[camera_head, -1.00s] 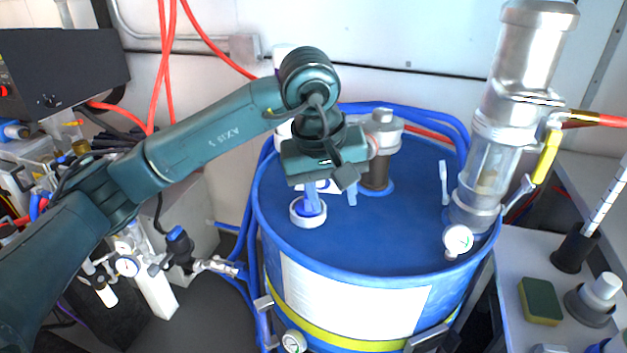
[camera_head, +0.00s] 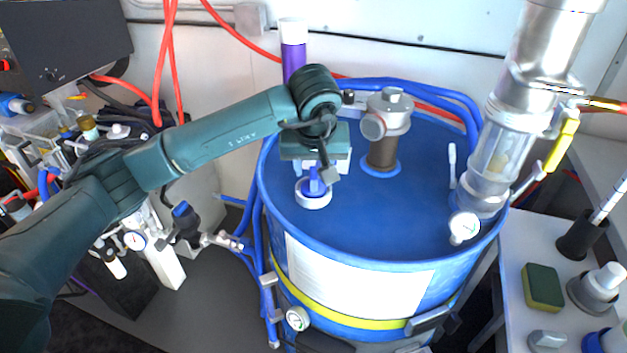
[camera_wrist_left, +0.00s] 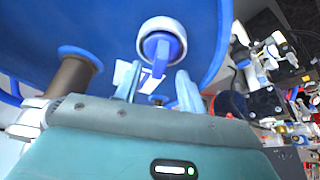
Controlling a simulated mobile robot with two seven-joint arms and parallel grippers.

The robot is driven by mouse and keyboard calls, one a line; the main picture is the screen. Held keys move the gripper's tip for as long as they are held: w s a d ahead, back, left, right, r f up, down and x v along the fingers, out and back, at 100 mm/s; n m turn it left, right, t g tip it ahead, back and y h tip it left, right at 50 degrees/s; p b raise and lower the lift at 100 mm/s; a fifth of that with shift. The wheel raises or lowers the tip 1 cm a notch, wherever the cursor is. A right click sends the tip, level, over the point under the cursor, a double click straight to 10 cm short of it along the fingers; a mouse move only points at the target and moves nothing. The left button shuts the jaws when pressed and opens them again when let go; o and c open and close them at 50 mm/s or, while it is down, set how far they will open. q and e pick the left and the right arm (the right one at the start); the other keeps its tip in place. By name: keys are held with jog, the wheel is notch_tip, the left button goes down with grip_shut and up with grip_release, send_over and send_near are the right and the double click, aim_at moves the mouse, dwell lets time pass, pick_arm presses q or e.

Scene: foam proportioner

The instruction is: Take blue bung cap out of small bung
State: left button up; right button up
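The blue bung cap (camera_head: 315,183) stands upright in the white-ringed small bung (camera_head: 313,200) on top of the blue drum. In the left wrist view, the blue cap (camera_wrist_left: 163,50) sits inside the white ring (camera_wrist_left: 142,34). My left gripper (camera_head: 320,168) is over the drum lid, just behind the cap in the head view. In the left wrist view, the light-blue fingers of my left gripper (camera_wrist_left: 156,76) are spread apart, with the cap's handle near and between the tips. I see no contact with the cap. My right gripper is not in view.
A metal fitting on a brown pipe (camera_head: 382,152) rises from the drum lid (camera_head: 400,215). A clear cylinder with a gauge (camera_head: 464,226) stands at the lid's right. A purple bottle (camera_head: 293,58) is behind my arm. Blue hoses run around the drum's back.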

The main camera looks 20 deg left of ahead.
pick_arm(q)
jog(key=shift+x, duration=1.3)
jog(key=shift+w, duration=0.1)
jog(key=shift+c, duration=0.6)
grip_shut()
